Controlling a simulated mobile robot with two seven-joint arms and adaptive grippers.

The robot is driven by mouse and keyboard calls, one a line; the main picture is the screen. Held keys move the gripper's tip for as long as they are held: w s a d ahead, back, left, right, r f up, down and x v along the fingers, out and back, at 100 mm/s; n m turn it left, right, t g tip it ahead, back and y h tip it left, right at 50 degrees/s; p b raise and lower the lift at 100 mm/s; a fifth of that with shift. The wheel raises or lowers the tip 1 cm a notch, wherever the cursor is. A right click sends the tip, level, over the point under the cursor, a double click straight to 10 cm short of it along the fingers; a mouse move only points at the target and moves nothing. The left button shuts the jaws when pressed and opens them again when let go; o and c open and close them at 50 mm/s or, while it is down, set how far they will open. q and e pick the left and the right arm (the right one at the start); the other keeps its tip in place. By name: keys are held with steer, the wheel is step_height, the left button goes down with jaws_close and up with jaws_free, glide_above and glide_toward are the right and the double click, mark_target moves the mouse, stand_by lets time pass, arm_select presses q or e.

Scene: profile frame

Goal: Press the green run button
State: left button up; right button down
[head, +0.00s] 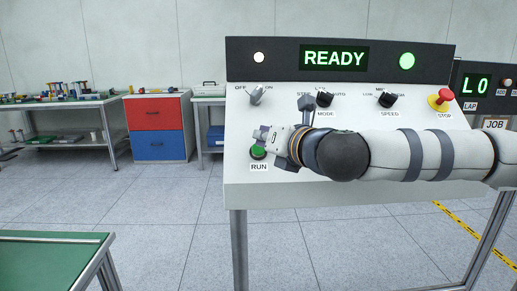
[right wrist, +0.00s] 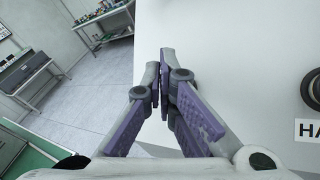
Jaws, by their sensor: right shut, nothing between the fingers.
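The green run button (head: 258,152) sits in a dark ring at the lower left of the white sloped console, above a RUN label (head: 258,167). Its top edge is close to my right gripper in the picture. My right gripper (head: 262,134) comes in from the right across the console and appears just above the button; whether it touches cannot be told. In the right wrist view its fingers (right wrist: 163,78) are shut together and empty, over the white console surface (right wrist: 225,60). The button does not show in that view. My left gripper is not in view.
A READY display (head: 334,58) and a lit green lamp (head: 407,61) top the console. A toggle (head: 257,94), mode knob (head: 323,99), speed knob (head: 387,99) and red stop button (head: 440,99) stand out from its face. A green-topped table (head: 45,262) is at lower left.

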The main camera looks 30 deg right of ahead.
steer(key=shift+f, duration=0.15)
stand_by(0.6)
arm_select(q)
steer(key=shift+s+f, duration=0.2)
arm_select(e)
steer(key=shift+w+d+f, duration=0.15)
steer(key=shift+w+f, duration=0.05)
steer(key=shift+w, duration=0.05)
